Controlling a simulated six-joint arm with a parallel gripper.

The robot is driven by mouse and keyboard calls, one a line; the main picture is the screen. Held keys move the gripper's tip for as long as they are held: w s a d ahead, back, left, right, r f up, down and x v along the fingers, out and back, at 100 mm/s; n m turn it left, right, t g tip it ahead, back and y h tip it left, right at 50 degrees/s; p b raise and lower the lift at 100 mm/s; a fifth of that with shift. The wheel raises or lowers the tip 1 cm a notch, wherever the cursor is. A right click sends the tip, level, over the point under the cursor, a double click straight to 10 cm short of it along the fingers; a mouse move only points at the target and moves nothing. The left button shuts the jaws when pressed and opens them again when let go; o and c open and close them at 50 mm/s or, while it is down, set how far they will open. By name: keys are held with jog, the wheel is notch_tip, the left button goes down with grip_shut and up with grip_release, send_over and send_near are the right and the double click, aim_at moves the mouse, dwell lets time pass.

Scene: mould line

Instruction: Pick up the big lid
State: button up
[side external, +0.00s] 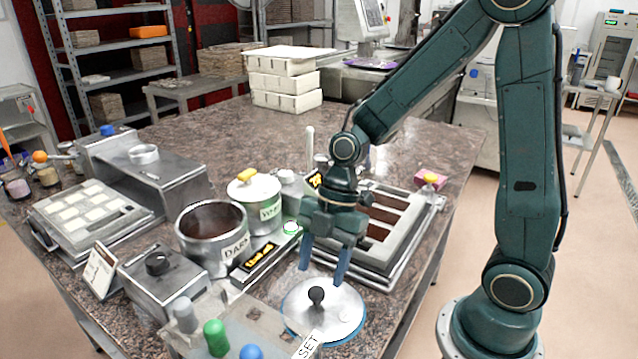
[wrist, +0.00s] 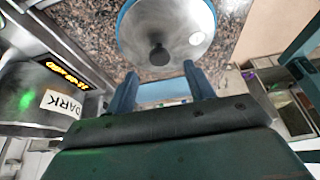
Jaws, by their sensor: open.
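The big lid (side external: 326,311) is a round silvery lid with a blue rim and a black knob on top. It lies flat near the front of the table in the side view. In the wrist view the lid (wrist: 170,28) is at the top middle, its knob beyond the fingertips. My gripper (side external: 324,274) has blue fingers, pointing down, just behind and above the knob in the side view. In the wrist view my gripper (wrist: 163,85) is open with nothing between its fingers.
An open pot marked DARK (side external: 213,238) and a lidded white pot (side external: 254,202) stand left of my gripper. A mould tray (side external: 385,235) lies behind and right. A control panel with coloured knobs (side external: 215,338) is close at the lid's left, beside a SET label (side external: 308,345).

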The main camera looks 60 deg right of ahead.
aim_at(317, 291)
jog(key=shift+x, duration=2.05)
jog(key=shift+d, duration=0.1)
jog(key=shift+c, duration=0.2)
jog(key=c, duration=1.1)
